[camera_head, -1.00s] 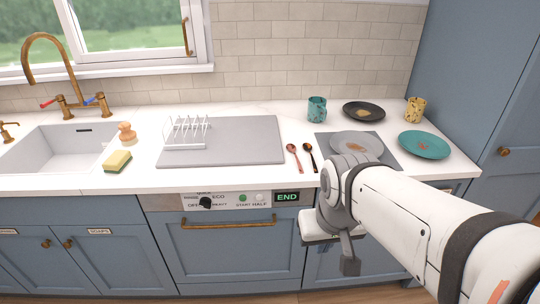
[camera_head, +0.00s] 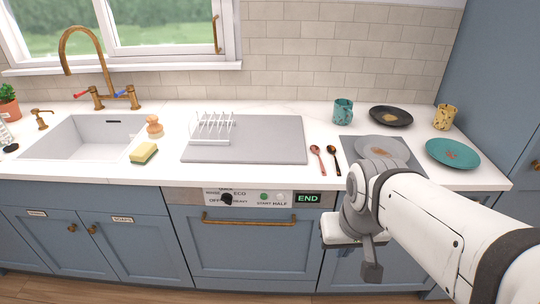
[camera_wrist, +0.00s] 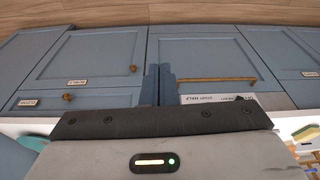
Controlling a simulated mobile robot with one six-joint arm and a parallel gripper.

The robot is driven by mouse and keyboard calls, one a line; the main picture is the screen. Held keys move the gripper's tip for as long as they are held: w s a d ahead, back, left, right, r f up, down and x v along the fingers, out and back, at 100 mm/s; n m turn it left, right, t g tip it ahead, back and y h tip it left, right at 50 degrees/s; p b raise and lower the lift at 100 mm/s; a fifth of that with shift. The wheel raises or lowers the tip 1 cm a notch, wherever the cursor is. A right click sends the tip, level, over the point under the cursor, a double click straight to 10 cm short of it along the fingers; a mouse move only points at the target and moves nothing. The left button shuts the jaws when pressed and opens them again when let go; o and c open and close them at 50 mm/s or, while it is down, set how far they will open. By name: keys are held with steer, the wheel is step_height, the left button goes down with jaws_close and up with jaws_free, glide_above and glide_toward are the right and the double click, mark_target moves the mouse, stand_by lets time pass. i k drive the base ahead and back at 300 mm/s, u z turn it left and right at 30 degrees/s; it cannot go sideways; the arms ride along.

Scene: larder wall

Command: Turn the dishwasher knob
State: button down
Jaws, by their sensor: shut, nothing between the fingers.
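The dishwasher (camera_head: 238,245) has a blue door with a brass bar handle (camera_head: 248,221), which also shows in the wrist view (camera_wrist: 216,80). Its knob (camera_head: 228,199) is a small black dial at the left of the control panel, among labels such as OFF and ECO. A green-lit END display (camera_head: 307,198) is at the panel's right end. My gripper (camera_head: 372,270) hangs right of the dishwasher, apart from the knob. In the wrist view, the two dark fingers of my gripper (camera_wrist: 158,72) are together and empty, in front of the cabinet fronts.
The counter above holds a grey drying board with a white rack (camera_head: 212,130), two spoons (camera_head: 325,160), a teal mug (camera_head: 343,111), plates (camera_head: 453,153) and a yellow sponge (camera_head: 144,153). The sink (camera_head: 75,140) is at left. The space before the dishwasher front looks clear.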

mark_target(227, 198)
steer(key=z, duration=1.05)
steer(key=k, duration=1.3)
steer(key=u, duration=0.4)
steer(key=i, duration=1)
steer(key=u, duration=0.1)
